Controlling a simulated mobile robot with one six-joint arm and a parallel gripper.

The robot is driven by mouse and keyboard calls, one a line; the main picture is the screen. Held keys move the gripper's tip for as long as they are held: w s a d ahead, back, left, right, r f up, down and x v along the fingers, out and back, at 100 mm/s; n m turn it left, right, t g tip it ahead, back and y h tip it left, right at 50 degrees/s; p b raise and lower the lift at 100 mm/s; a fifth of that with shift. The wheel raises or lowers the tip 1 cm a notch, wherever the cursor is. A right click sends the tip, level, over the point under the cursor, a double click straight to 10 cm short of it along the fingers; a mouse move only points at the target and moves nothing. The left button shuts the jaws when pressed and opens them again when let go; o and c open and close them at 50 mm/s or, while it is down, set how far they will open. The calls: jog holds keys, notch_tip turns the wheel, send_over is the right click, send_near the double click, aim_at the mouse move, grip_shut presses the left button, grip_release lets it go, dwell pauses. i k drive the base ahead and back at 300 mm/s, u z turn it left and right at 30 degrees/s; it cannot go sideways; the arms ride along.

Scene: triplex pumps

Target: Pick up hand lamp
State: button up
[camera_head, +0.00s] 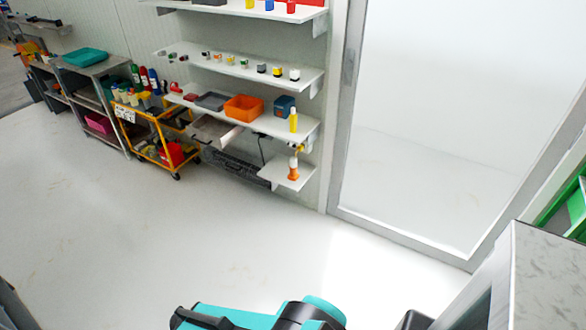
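I cannot make out the hand lamp for certain. A slim yellow upright object (293,119) stands at the right end of a white wall shelf. An orange and white upright object (293,169) stands on a small low shelf below it. Either could be a lamp, but both are too small to tell. Teal and black parts of my own arm show at the bottom edge. My gripper's fingers are not in view.
White wall shelves (240,72) hold several small items, an orange bin (243,108) and a blue box (285,106). A yellow cart (158,128) and a grey table (90,68) stand left. A grey cabinet (545,270) is near right. The floor (170,230) between is clear.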

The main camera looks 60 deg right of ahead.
aim_at(293, 176)
jog(key=z, duration=0.3)
jog(key=i, duration=1.1)
jog(key=z, duration=0.25)
